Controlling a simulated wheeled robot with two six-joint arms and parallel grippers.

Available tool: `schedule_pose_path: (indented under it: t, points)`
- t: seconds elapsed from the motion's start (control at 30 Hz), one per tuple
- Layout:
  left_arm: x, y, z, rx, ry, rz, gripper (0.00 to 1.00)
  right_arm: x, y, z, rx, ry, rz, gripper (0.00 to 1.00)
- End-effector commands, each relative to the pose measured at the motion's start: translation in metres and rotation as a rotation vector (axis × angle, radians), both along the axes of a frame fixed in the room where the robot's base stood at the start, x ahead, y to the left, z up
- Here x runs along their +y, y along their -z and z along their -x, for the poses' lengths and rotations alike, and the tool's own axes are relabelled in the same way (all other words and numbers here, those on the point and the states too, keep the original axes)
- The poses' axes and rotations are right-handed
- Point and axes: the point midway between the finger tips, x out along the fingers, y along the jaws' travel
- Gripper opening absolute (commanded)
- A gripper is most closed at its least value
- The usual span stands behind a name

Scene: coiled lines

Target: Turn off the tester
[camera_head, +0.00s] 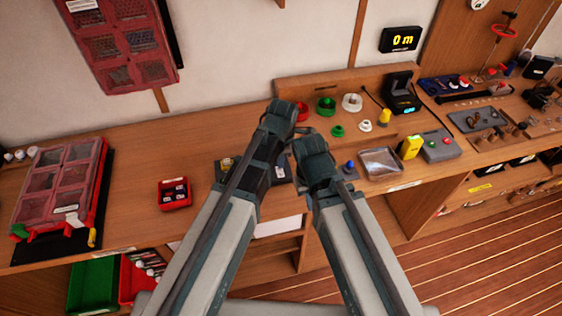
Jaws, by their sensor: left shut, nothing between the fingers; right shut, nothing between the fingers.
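I cannot tell for certain which device is the tester. A grey box (440,148) with red and green buttons stands right of centre on the bench. A yellow device (411,147) stands just left of it. A black device (400,95) with a raised lid and a lit blue display stands behind them. My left gripper (286,109) and my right gripper (313,148) are close together over the middle of the bench, left of these devices. Both are shut and empty; their fingertips are hard to make out. My arms partly hide dark items on the bench below.
Green and white coils (351,102) stand at the back. A small red bin (174,193) and a red compartment case (62,190) are at left. A display (401,39) reads "0 m". Bare bench (140,160) lies left of my arms.

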Motion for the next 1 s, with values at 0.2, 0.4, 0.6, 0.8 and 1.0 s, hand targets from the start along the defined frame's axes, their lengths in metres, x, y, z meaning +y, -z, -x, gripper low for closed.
schedule_pose_path:
  t: [0.2,0.4,0.6,0.8,1.0]
  points:
    - [0.0,0.016,-0.002,0.0,0.0,0.0,0.0,0.0,0.016,0.0,0.0,0.0,0.0,0.0]
    - [0.001,0.014,-0.002,0.0,0.0,0.0,0.0,0.0,0.014,0.0,0.0,0.0,0.0,0.0]
    - [0.001,0.019,-0.003,0.0,0.0,0.0,0.0,0.0,0.019,0.0,0.0,0.0,0.0,0.0]
    - [0.001,0.021,-0.004,0.003,0.0,0.001,0.0,0.0,0.021,0.0,0.0,0.0,0.0,0.0]
    - [0.001,0.021,-0.001,0.005,0.001,0.0,0.0,0.0,0.021,0.0,0.0,0.0,0.0,0.0]
